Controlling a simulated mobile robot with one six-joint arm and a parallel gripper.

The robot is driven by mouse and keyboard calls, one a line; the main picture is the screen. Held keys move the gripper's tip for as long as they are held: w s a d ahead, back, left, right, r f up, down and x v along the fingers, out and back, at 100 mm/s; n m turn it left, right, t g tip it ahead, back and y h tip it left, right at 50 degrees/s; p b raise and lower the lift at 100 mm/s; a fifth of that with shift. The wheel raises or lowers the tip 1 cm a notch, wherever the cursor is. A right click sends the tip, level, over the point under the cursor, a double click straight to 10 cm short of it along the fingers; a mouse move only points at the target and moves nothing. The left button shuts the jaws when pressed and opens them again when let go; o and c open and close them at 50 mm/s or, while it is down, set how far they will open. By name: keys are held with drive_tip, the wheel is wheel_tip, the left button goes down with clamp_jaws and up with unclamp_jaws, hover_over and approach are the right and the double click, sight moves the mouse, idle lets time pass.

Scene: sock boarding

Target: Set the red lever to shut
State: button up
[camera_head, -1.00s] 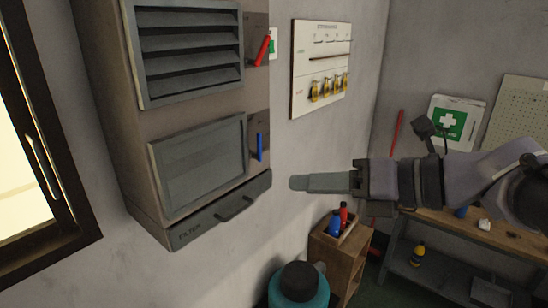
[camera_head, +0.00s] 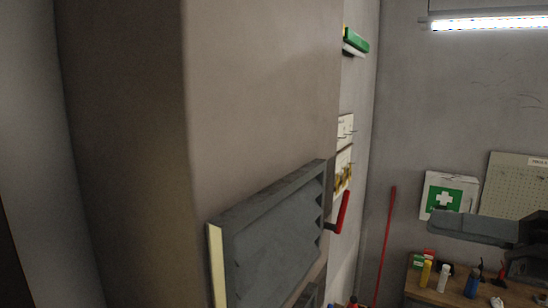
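My gripper (camera_head: 438,222) is at the right of the view, apart from the lever. Its fingers point left and are seen side-on, so I cannot tell whether they are open or shut. Nothing shows held in it.
A workbench (camera_head: 455,296) with bottles stands at the lower right under a first-aid box (camera_head: 447,196). A red pole (camera_head: 386,245) leans in the corner. Open air lies between lever and gripper.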

sight(348, 201)
drive_tip(key=p+x, duration=0.1)
drive_tip(key=x, duration=0.3)
drive_tip(key=p+x, duration=0.1)
drive_tip(key=x, duration=0.3)
drive_tip(key=r+p+x, duration=0.1)
drive_tip(key=p+x, duration=0.1)
drive_tip(key=x, duration=0.3)
drive_tip(key=shift+a, duration=0.15)
drive_tip(key=shift+x, duration=1)
drive_tip(key=shift+s+f, duration=0.1)
clamp_jaws()
